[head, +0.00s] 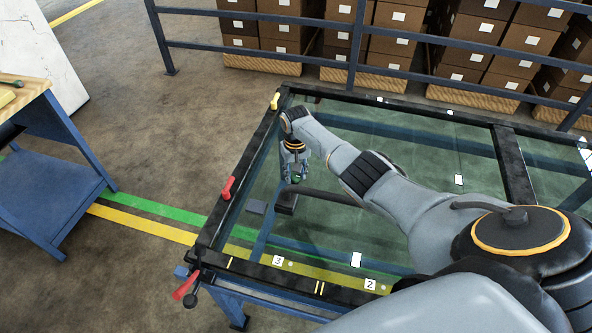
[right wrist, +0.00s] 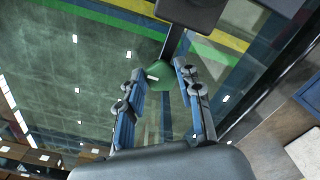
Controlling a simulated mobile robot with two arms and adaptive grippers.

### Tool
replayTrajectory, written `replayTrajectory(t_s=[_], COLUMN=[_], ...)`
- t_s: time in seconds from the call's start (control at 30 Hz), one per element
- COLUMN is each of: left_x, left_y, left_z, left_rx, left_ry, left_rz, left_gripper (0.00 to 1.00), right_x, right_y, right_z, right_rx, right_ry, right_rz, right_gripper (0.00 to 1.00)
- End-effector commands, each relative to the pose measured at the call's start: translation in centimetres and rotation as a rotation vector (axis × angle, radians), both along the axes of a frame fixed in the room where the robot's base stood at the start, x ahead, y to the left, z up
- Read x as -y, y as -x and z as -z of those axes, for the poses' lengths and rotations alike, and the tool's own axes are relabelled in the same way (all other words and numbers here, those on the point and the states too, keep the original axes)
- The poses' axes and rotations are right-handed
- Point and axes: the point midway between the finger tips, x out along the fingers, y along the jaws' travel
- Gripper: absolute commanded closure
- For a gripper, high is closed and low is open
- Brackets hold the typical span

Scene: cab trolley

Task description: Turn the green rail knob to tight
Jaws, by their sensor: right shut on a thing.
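The green rail knob (right wrist: 160,70) shows in the right wrist view between the fingertips, near the dark bar. A short white mark lies on its face. In the head view only a small bit of green (head: 297,179) shows at the fingertips. My right gripper (head: 294,178) points down inside the trolley frame and is shut on the knob. Its two blue-grey fingers (right wrist: 158,85) also show in the right wrist view, one on each side of the knob. The fingers hide part of the knob. My left gripper is in neither view.
The trolley's dark frame (head: 239,268) surrounds glass panels. Red handles (head: 227,188) (head: 186,285) and a yellow handle (head: 275,101) sit along its left side. A blue workbench (head: 45,190) stands at left. A blue railing (head: 250,48) and stacked boxes (head: 400,17) are behind.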

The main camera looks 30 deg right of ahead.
Motion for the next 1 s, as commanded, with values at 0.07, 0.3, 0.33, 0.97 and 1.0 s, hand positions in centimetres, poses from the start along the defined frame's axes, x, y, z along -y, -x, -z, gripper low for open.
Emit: replayTrajectory(t_s=[0.07, 0.3, 0.33, 0.97, 1.0], left_x=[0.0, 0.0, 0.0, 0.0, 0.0], left_y=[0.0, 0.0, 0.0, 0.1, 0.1], left_z=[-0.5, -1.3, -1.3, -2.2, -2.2], left_rx=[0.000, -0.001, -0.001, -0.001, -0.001], left_ry=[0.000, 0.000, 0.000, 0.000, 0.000], left_rz=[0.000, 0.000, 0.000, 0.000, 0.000], left_gripper=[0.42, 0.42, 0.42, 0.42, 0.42], right_x=[-0.2, -0.3, -0.3, -0.4, -0.4], right_y=[0.0, -0.1, -0.1, -0.4, -0.4], right_z=[-0.2, -0.2, -0.2, -0.1, -0.1], right_rx=[-0.001, -0.001, -0.001, 0.001, 0.001], right_ry=[-0.002, -0.002, -0.001, -0.001, 0.000], right_rz=[0.073, 0.300, 0.329, 0.926, 0.964], right_gripper=[0.97, 0.97, 0.97, 0.97, 0.97])
